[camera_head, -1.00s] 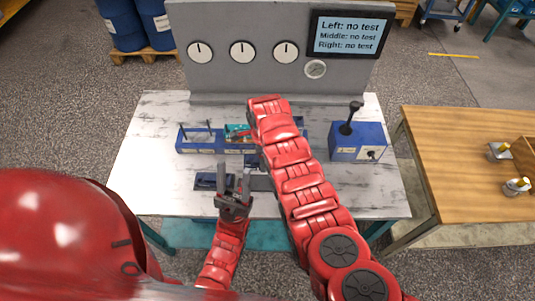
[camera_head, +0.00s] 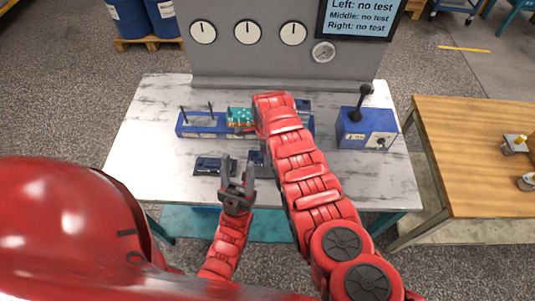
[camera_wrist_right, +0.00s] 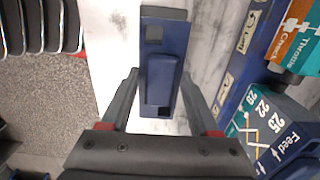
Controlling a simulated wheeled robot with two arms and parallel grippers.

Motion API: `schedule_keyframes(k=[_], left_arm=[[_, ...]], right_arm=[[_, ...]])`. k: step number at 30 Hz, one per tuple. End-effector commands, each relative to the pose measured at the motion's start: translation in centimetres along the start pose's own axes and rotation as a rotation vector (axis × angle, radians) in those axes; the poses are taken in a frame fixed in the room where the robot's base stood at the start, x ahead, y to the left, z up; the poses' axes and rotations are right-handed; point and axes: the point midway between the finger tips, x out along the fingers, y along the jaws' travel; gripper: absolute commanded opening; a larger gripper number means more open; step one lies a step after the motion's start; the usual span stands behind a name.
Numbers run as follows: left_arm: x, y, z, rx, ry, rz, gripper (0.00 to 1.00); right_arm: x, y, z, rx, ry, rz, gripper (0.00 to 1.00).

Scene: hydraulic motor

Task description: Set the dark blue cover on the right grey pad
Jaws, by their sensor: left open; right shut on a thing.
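The dark blue cover (camera_wrist_right: 162,62) is between the fingers of my right gripper (camera_wrist_right: 160,80), which is shut on it. A strip of dark grey (camera_wrist_right: 165,13) shows at the cover's far end; I cannot tell whether the cover rests on the right grey pad. In the head view a bit of dark blue (camera_head: 257,157) shows there, and my right arm hides the right gripper and most of the pad. Another dark blue piece (camera_head: 207,163) lies on the left grey pad (camera_head: 200,174). My left gripper (camera_head: 238,168) is open and empty near the left pad's right side.
A long blue rack (camera_head: 195,127) with a teal block (camera_head: 239,115) stands behind the pads. A blue box with a lever (camera_head: 366,128) stands at the table's right. A grey panel with dials (camera_head: 247,32) closes the back. The marble table (camera_head: 145,150) is clear at left.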

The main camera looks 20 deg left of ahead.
Motion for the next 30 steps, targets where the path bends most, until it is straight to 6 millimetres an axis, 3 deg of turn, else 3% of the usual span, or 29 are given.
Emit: schedule_keyframes(k=[15,30], left_arm=[[-3.7,0.2,0.6,0.000,0.000,0.000,0.50],[-4.0,0.2,0.7,0.000,0.000,0.000,0.50]], right_arm=[[4.0,0.0,0.0,0.001,0.000,0.002,0.00],[4.4,0.0,0.0,0.000,0.000,0.001,0.00]])
